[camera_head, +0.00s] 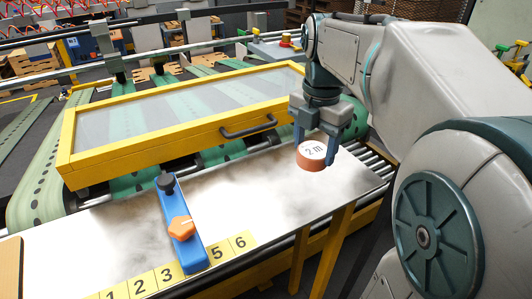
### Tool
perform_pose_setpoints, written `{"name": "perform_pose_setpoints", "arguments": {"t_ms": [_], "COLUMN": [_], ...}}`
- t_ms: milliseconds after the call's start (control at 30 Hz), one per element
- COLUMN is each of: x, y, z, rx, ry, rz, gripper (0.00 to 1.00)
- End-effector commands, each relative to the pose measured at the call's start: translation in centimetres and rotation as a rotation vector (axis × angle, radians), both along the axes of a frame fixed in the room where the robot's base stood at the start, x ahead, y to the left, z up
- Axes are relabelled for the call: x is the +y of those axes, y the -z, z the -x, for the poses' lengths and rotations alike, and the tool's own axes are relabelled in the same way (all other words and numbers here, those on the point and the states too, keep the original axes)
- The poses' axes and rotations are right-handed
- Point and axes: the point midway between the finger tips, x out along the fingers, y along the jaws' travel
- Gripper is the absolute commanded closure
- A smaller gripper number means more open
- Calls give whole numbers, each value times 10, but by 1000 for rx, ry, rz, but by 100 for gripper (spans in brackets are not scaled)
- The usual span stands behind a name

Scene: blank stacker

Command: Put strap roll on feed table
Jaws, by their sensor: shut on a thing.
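The strap roll (312,154) is a short reddish-brown cylinder with a white top face marked "2 m". My gripper (314,150) is shut on it, with one blue finger on each side. The roll is over or at the right end of the shiny metal feed table (270,194). I cannot tell whether its underside touches the table.
A blue stop with an orange knob (181,228) and a black knob stands across the table, beside a yellow number strip (165,272). A yellow-framed guard (190,118) with a black handle rises behind. Rollers (365,160) lie right of the table. The table between stop and roll is clear.

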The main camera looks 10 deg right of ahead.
Motion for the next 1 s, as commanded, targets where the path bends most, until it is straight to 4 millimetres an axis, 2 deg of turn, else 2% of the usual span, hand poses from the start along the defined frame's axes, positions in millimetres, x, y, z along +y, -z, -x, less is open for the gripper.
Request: {"name": "perform_pose_setpoints", "arguments": {"t_ms": [167,400,600,800,1000], "x": [9,25,34,37,37], "y": [15,44,62,72,100], "z": [-25,-71,-100,-108,-108], "rx": [5,5,1,1,3], "ry": [-2,-3,-1,-1,0], "rz": [-2,-2,0,0,0], "gripper": [65,65,65,65,65]}}
